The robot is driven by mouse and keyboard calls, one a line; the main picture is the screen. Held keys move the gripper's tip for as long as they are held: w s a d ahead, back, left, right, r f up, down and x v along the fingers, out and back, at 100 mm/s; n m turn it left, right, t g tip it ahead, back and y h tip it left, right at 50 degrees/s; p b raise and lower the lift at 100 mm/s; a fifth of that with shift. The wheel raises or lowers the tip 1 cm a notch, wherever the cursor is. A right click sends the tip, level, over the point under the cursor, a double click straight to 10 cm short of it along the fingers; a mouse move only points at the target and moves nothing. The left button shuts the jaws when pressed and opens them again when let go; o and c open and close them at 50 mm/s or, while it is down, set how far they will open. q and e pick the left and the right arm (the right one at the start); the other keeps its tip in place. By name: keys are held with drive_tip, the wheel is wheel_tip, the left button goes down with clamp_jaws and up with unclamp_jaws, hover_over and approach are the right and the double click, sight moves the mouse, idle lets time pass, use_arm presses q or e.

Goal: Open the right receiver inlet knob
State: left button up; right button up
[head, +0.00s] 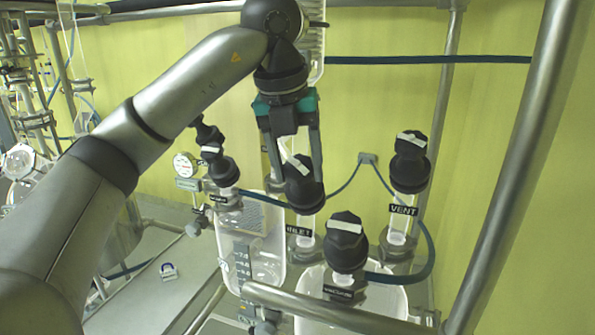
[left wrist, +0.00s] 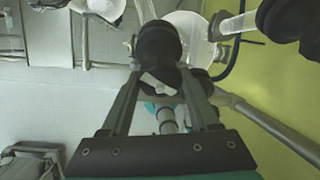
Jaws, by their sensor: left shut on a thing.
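The inlet knob (head: 304,193) is black with a white strip on top and sits above a clear glass neck with a label reading INLET (head: 299,230). My left gripper (head: 301,172) comes down from above with a finger on each side of this knob and is shut on it. In the left wrist view the fingers (left wrist: 162,78) close around the black knob (left wrist: 158,42), whose white strip shows between them. The right receiver (head: 385,299) is a clear vessel below, partly hidden by a rail and the knobs. My right gripper is not in view.
A vacuum knob (head: 346,243) stands just in front and right, and a vent knob (head: 410,163) farther right. Another black knob (head: 223,171) and a gauge (head: 185,164) are at left. A blue hose (head: 430,255) loops around, and metal rails (head: 335,308) cross in front.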

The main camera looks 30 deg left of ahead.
sight(294, 169)
use_arm(q)
drive_tip(key=shift+n, duration=0.6)
drive_tip(key=o, duration=1.4)
drive_tip(key=shift+r, duration=0.15)
drive_tip(key=shift+s+r, duration=0.1)
drive_tip(key=shift+r, duration=0.2)
drive_tip(key=shift+s+a+r, duration=0.15)
drive_tip(key=shift+s+r, duration=0.65)
drive_tip(key=shift+r, duration=0.3)
drive_tip(key=s, duration=0.7)
drive_tip(key=s+b, duration=0.1)
drive_tip(key=s, duration=0.3)
drive_tip(key=shift+a+f, duration=0.1)
drive_tip(key=shift+a, duration=0.25)
